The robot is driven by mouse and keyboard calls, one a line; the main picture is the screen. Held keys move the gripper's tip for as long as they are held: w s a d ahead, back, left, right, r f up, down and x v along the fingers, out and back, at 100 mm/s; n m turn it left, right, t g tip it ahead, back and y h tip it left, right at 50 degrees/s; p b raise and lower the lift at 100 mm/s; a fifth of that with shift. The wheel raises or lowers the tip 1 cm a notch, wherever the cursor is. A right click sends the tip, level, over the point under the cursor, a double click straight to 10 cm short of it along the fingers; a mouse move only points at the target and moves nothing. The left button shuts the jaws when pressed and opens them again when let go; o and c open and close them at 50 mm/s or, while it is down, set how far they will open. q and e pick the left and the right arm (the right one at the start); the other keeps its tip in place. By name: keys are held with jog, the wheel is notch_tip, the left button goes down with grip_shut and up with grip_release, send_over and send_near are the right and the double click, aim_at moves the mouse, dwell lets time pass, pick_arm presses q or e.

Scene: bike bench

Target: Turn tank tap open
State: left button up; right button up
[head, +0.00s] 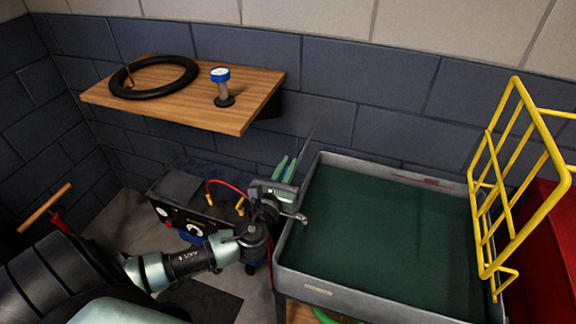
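The tank (390,296) is a grey, rectangular trough with dark green water or lining inside, standing right of centre. A small silver metal piece (298,218) shows at its left rim and looks like the tap's spout; the rest of the tap is hidden behind my arm and gripper. My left gripper (286,168) is at the tank's back left corner, with its two green fingers pointing up and away. A narrow gap shows between the fingers and I see nothing held. I cannot tell whether they touch the tap. My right gripper is out of view.
A wooden wall shelf (180,106) holds a black tyre (136,79) and a blue-topped gauge (221,86). A dark compressor-like machine (176,198) with a red hose stands behind my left arm. A yellow rack (487,205) rises at the tank's right side, beside a red cabinet (546,250).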

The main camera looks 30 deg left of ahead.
pick_arm(q)
grip_shut()
jog(key=shift+n+y, duration=0.3)
jog(key=shift+y+p, duration=0.3)
jog(key=shift+p, duration=0.05)
jog(key=n+g+y, duration=0.1)
jog(key=y, duration=0.1)
jog(key=n+g+y+p, duration=0.1)
jog(key=n+y, duration=0.1)
jog(key=shift+s+a, duration=0.15)
jog(key=shift+a, duration=0.2)
jog(key=shift+s+a+n+g+y+b, duration=0.4)
jog(key=shift+n+g+y, duration=1.05)
jog(key=shift+n+g, duration=1.2)
jog(key=shift+s+a+n+g+y+b, duration=0.1)
jog(key=shift+s+n+g+y+b, duration=0.35)
jog(key=shift+n+g+y, duration=2.05)
jog(key=shift+s+a+n+g+y+b, duration=0.45)
jog(key=shift+n+g, duration=1.1)
jog(key=shift+g, duration=2.4)
jog(key=shift+s+d, duration=0.15)
jog(key=shift+s, duration=0.05)
jog(key=o, duration=0.7)
grip_release()
